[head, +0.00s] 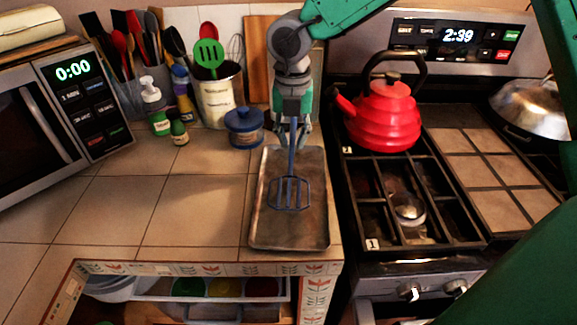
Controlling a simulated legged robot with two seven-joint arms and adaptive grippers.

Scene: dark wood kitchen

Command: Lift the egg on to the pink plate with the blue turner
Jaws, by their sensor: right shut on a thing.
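The blue turner (290,193) has a slotted head that lies over a metal tray (265,220) on the tiled counter. Its handle runs up to my right gripper (292,139), which is shut on it at the tray's far end. I cannot tell whether the turner's head touches the tray. I see no egg and no pink plate in this view. My left gripper is not in view.
A red kettle (383,115) stands on the stove right of the tray. A blue lidded pot (244,127), small bottles (157,108) and a utensil can (218,95) stand behind. A microwave (45,125) is at left. The counter left of the tray is clear.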

